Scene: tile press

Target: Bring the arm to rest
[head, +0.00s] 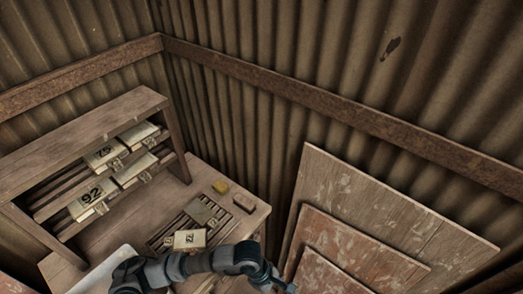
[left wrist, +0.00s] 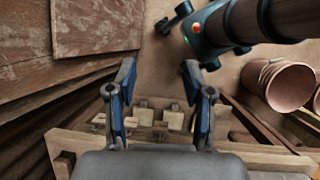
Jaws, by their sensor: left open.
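My left arm crosses the bottom of the head view, over the front of the wooden workbench (head: 205,174). Its left gripper (head: 284,286) is at the bottom edge, right of the bench, and is partly cut off. In the left wrist view the two blue fingers of the left gripper (left wrist: 159,68) stand wide apart with nothing held between them. Bare floor and wooden parts show beyond and below them. My right gripper is in neither view.
A rack (head: 99,117) with numbered tiles stands on the bench at left. Boards (head: 385,205) lean at right. Buckets (left wrist: 278,82) stand on the floor.

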